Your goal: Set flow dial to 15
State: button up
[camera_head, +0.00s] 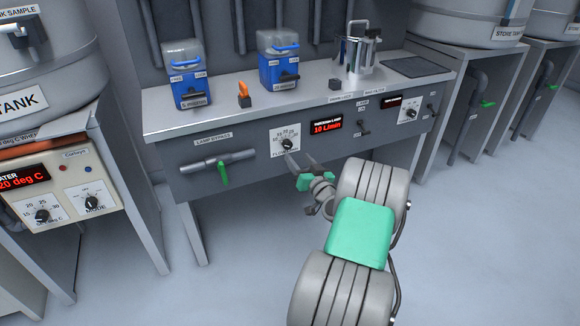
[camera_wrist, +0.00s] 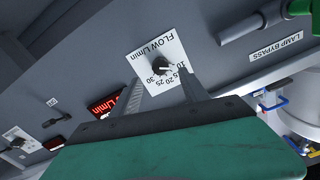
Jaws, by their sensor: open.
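The flow dial (camera_head: 287,144) is a black knob on a white plate on the grey bench front. In the wrist view the knob (camera_wrist: 160,65) shows beside the "FLOW L/min" lettering and a scale up to 30. The red display (camera_head: 326,126) to its right reads 10 L/min. My gripper (camera_head: 301,160) is open and empty in front of the plate, slightly below and right of the knob in the head view. In the wrist view its two fingers lie on either side of the knob's lower area; I cannot tell whether they touch it.
A green-handled lamp bypass valve (camera_head: 222,173) sits left of the dial. A small lever (camera_head: 362,127) and another dial (camera_head: 410,113) are to the right. Blue-based containers (camera_head: 188,80) stand on the bench top. The floor in front is clear.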

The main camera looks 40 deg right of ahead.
aim_at(289, 146)
jog(key=b+x, duration=0.1)
jog(key=x, duration=0.6)
jog(key=shift+w+d+r, duration=0.1)
jog(key=shift+w, duration=0.2)
jog(key=shift+c, duration=0.2)
grip_shut()
